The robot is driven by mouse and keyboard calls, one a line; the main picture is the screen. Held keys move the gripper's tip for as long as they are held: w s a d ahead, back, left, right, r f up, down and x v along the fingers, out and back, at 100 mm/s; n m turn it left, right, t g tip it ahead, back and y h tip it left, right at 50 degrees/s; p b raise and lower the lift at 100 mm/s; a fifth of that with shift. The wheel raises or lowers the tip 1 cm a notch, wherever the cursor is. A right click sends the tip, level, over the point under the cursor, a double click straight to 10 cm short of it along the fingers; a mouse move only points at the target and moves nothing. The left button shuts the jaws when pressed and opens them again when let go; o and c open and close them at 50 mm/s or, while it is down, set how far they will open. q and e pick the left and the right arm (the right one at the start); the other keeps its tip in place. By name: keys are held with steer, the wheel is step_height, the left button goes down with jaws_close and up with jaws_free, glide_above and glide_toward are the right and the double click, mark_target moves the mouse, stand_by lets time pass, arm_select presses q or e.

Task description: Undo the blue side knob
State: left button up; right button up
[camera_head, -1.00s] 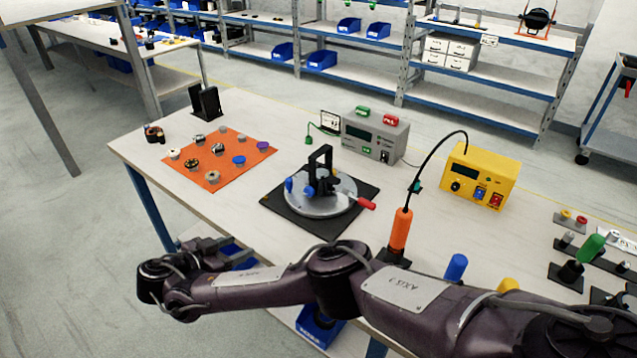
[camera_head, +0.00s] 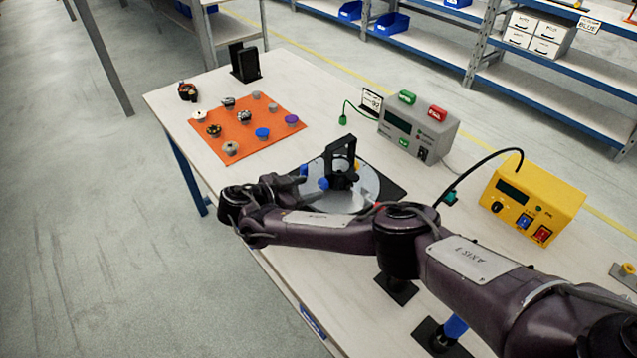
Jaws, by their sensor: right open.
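A round grey metal turntable (camera_head: 350,199) sits on a black base plate (camera_head: 393,190) near the middle of the table. A black upright bracket (camera_head: 342,160) stands on it. A blue side knob (camera_head: 304,170) shows at the left of the fixture, and a second blue part (camera_head: 323,184) shows at the bracket's foot. My right gripper (camera_head: 303,187) is open, just in front of and left of the fixture, close to the blue parts. I cannot tell whether it touches them. My right forearm hides the turntable's front edge and most of its red handle. My left gripper is not in view.
An orange mat (camera_head: 262,148) with several small knobs lies at the left. A black cable (camera_head: 480,161) arches right of the fixture. Bare tabletop lies between mat and fixture.

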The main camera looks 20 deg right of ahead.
mark_target(321, 185)
steer(key=x, duration=0.3)
steer(key=shift+w+d+f, duration=0.1)
steer(key=shift+d+f, duration=0.1)
steer(key=shift+d, duration=0.2)
steer(key=c, duration=0.9)
steer(key=shift+w+f+n+g+b, duration=0.15)
steer(key=shift+n+g+b, duration=0.2)
steer(key=shift+n+g, duration=0.2)
steer(key=shift+c, duration=0.4)
steer(key=shift+w+f+n+g+h+b, duration=0.1)
steer(key=shift+n+g+h+b, duration=0.4)
steer(key=shift+n+b, duration=0.4)
steer(key=shift+n+g, duration=0.35)
steer(key=shift+n, duration=0.1)
steer(key=o, duration=1)
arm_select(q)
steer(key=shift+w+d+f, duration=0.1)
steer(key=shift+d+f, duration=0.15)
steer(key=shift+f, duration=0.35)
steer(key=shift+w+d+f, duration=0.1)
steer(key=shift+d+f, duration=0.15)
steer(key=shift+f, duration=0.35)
